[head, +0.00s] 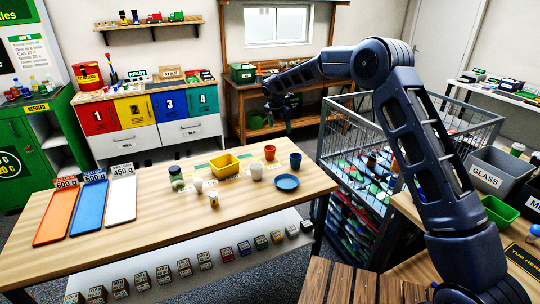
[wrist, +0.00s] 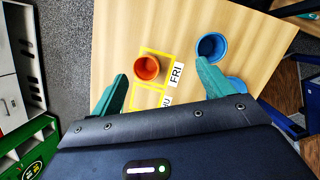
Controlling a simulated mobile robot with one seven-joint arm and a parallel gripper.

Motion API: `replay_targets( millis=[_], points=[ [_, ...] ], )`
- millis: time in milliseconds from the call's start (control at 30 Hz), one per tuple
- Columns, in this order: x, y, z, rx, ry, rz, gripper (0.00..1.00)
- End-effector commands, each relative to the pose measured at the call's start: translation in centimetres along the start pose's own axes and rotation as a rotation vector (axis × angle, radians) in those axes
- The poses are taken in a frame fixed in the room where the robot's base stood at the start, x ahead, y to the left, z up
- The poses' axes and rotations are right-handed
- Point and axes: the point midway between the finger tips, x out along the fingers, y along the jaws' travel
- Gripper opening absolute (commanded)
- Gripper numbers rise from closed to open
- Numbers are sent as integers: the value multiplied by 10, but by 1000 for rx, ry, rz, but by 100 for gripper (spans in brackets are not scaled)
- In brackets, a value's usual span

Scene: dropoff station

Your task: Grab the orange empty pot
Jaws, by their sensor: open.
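The orange pot (head: 270,152) stands upright on the wooden table (head: 130,200), near its far right edge. In the wrist view the orange pot (wrist: 147,68) stands in a yellow-outlined square marked FRI, and its inside looks empty. My gripper (head: 283,108) is raised above and beyond the table's far edge in the head view. In the wrist view my gripper (wrist: 162,85) shows two teal fingers spread wide, with nothing between them held. The pot appears ahead of the fingers, left of centre between them, apart from both.
A blue pot (head: 295,160) stands right of the orange one; it also shows beside the right finger (wrist: 211,47). A wire cage (head: 400,125) stands right of the table.

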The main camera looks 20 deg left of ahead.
Motion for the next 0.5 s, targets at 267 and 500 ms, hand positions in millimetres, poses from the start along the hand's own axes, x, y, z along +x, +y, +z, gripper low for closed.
replay_targets(
  millis=[267, 500],
  points=[
    [42, 45, -43, -183, 3, 2, 80],
    [58, 48, -47, -203, 3, 0, 80]
  ],
)
